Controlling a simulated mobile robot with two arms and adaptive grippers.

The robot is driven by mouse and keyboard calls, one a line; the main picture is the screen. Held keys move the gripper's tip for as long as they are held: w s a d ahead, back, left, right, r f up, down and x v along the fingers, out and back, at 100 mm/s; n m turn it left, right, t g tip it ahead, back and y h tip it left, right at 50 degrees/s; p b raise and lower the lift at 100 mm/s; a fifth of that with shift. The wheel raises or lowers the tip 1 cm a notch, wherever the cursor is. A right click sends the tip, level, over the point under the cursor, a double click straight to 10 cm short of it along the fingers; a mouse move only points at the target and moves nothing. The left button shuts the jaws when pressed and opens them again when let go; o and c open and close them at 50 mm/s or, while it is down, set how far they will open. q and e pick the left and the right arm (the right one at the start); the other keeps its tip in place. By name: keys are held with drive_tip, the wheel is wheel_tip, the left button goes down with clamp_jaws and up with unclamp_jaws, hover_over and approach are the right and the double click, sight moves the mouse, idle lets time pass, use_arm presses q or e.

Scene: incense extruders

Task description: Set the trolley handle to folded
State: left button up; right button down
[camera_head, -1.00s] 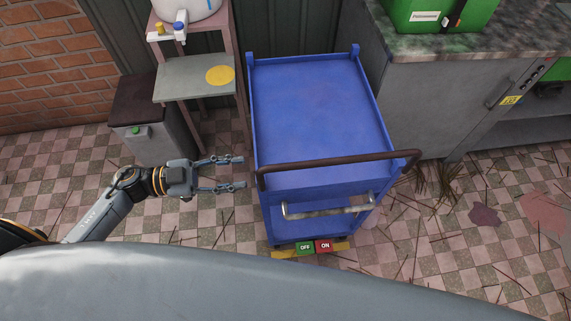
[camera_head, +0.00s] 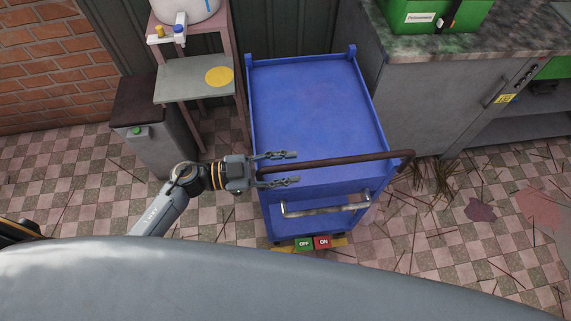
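The blue trolley (camera_head: 310,100) stands in the middle, its top empty. Its brown handle bar (camera_head: 345,161) runs across the near end of the top, with its right end bent down at the corner. A grey metal bar (camera_head: 328,209) is fixed lower on the near face. My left gripper (camera_head: 297,168) is open at the left end of the brown bar. Its two fingers point right, one on the far side of the bar and one on the near side in the picture. I cannot tell whether they touch it. My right gripper is not in view.
A green OFF and red ON pedal (camera_head: 313,243) sits at the trolley's foot. A bin (camera_head: 155,135) and a shelf stand (camera_head: 190,80) are at left. A grey cabinet (camera_head: 440,105) stands close on the right. The tiled floor at lower right is mostly open.

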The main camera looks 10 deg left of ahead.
use_arm(q)
clamp_jaws()
drive_tip(key=shift+s, duration=0.1)
drive_tip(key=s+d+f+m, duration=0.1)
drive_tip(key=s+f+m, duration=0.1)
drive_tip(key=s+m, duration=0.3)
drive_tip(key=shift+s+d+m, duration=0.3)
drive_tip(key=shift+d+m, duration=0.1)
idle(0.3)
drive_tip(key=shift+f, duration=0.15)
idle(0.3)
unclamp_jaws()
